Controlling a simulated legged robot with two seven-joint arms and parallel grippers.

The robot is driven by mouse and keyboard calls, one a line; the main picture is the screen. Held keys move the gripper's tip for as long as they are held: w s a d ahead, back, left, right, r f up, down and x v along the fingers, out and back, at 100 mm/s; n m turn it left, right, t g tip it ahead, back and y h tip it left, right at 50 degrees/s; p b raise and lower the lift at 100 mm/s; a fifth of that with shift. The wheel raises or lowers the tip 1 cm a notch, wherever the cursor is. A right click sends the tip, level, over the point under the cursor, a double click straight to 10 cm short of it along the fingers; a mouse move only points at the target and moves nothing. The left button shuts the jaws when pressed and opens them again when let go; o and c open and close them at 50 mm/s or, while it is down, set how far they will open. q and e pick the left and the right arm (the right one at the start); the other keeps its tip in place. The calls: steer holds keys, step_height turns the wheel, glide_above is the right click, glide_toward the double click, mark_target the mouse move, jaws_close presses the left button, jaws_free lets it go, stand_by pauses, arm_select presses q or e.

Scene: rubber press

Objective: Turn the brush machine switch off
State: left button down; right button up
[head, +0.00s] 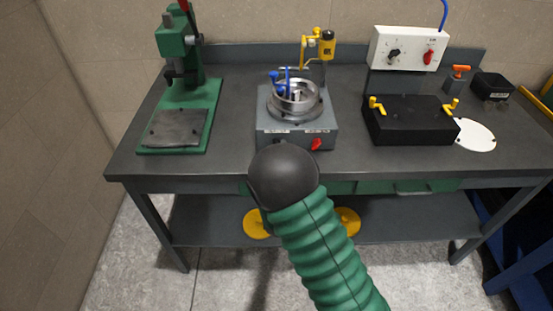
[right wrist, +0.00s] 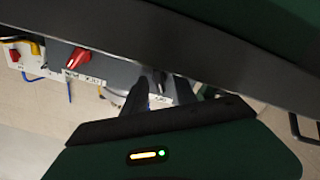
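The brush machine (head: 273,130) is a grey box with a round metal bowl on top, at the middle of the bench. Its red switch (head: 316,144) sits on the front face and also shows in the right wrist view (right wrist: 76,60). A dark knob (right wrist: 160,80) shows beside a second label in the right wrist view. My right gripper (right wrist: 160,88) is open, with its two dark fingers on either side of that knob; I cannot tell whether they touch it. In the head view my dark, green-ribbed arm hides this gripper and part of the machine's lower front. My left gripper is not in view.
A green press (head: 180,110) stands on the left of the bench (head: 230,165). A black box with yellow handles (head: 410,125) and a white control box with knobs (head: 408,48) are on the right. A white disc (head: 475,135) lies near the right front.

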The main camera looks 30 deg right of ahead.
steer(key=p+v, duration=0.7)
steer(key=v, duration=0.9)
steer(key=shift+s+p, duration=0.3)
steer(key=shift+a, duration=0.15)
